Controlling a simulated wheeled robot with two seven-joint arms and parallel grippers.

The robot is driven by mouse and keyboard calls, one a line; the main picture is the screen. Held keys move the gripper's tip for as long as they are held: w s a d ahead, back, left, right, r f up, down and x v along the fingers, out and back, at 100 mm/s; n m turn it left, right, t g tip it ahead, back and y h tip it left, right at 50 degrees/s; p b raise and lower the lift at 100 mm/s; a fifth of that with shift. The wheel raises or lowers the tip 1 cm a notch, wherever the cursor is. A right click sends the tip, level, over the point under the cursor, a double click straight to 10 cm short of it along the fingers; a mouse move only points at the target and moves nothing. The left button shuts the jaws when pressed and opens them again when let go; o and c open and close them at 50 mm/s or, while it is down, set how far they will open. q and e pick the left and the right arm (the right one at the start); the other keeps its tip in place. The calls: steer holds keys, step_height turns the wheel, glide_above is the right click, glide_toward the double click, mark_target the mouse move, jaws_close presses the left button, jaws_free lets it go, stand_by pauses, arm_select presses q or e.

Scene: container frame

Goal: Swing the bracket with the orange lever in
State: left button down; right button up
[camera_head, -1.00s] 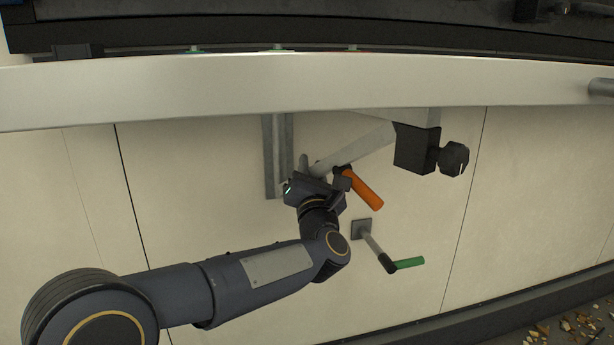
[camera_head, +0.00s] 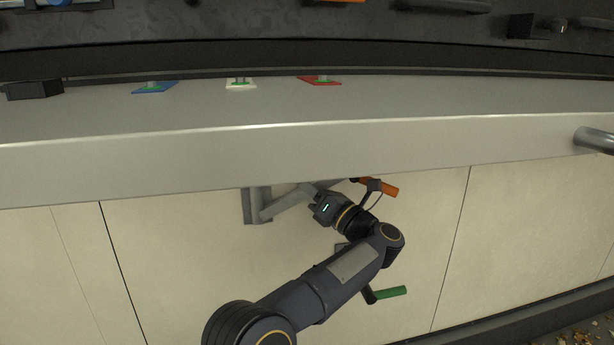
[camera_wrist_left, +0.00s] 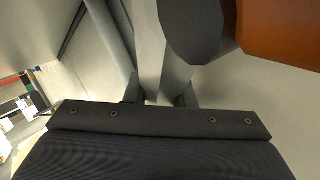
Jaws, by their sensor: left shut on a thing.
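The grey bracket bar (camera_head: 284,206) runs from a short grey post (camera_head: 250,207) on the cream wall, up and right under the silver ledge. The orange lever (camera_head: 380,188) sticks out to the right, just below the ledge edge. My left gripper (camera_head: 316,194) is at the bar, left of the lever. In the left wrist view the bar (camera_wrist_left: 152,50) passes between the two fingers of my gripper (camera_wrist_left: 160,92), which is shut on it. The orange lever (camera_wrist_left: 280,28) with its dark hub is close above the right finger. The bracket's far end is hidden. My right gripper is not in view.
The silver ledge (camera_head: 330,150) overhangs the bracket closely. A green-handled lever (camera_head: 390,293) sits lower on the wall, partly behind my left arm. A grey bar end (camera_head: 598,138) sticks out at far right. The wall to the right is clear.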

arm_select(q)
steer(key=shift+w+r+g+y, duration=0.1)
steer(key=shift+w+g+y, duration=0.2)
steer(key=shift+g+y, duration=0.1)
steer(key=shift+n, duration=0.3)
steer(key=c, duration=1.2)
jaws_free()
steer(key=shift+c, duration=0.2)
steer(key=shift+d, duration=0.1)
steer(key=p+v, duration=0.1)
steer(key=v, duration=0.6)
steer(key=shift+s+d, duration=0.25)
